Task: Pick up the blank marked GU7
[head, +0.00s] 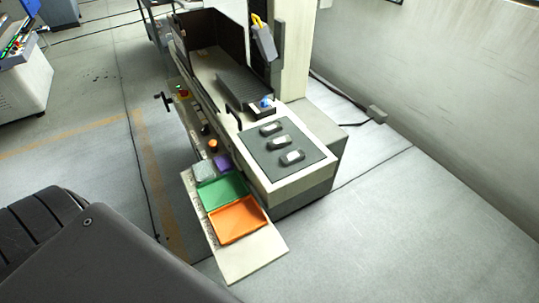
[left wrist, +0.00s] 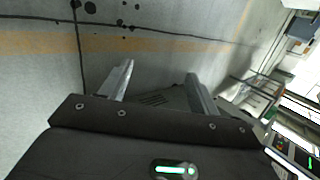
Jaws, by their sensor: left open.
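Three small grey blanks lie in a row on a dark mat (head: 263,152) on top of the machine's light cabinet. They are a far blank (head: 271,128), a middle blank (head: 278,142) and a near blank (head: 292,157). Their markings are too small to read, so I cannot tell which is GU7. My left gripper (left wrist: 160,70) shows in the left wrist view, open and empty, with its two fingers apart over the floor. None of the blanks is in that view. My right gripper is in neither view.
A ledge (head: 245,264) at the cabinet's side carries an orange tray (head: 238,219), a green tray (head: 223,190) and small purple and grey items. A small block with a blue part (head: 266,103) stands behind the mat. A cable (head: 345,103) runs along the floor at right. The near-right floor is clear.

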